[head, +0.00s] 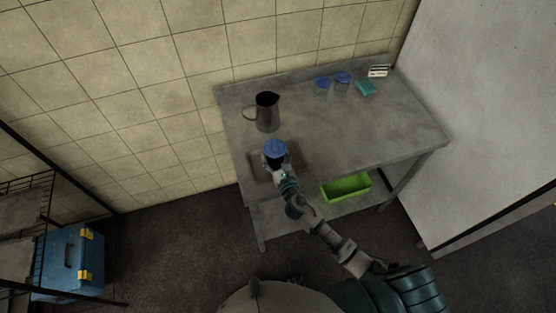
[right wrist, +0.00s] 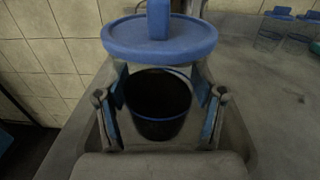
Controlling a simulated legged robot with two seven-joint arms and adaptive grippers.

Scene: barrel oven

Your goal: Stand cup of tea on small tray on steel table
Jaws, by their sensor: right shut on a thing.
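The cup of tea (right wrist: 158,112) is a clear cup with dark contents under a blue lid with a knob. In the head view its blue lid (head: 275,147) shows near the table's left front. My right gripper (head: 277,161) is shut on the cup, with a finger on each side of it in the right wrist view. The small tray (head: 257,172) is grey and rectangular, on the steel table (head: 360,128) at its left front corner. The cup is over the tray; I cannot tell whether its base touches it. My left gripper is out of view.
A dark metal jug (head: 267,112) stands just behind the cup. Two blue-lidded clear cups (head: 322,86), a teal block (head: 366,88) and a small white card (head: 378,71) are at the back right. A green bin (head: 346,188) sits on the lower shelf.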

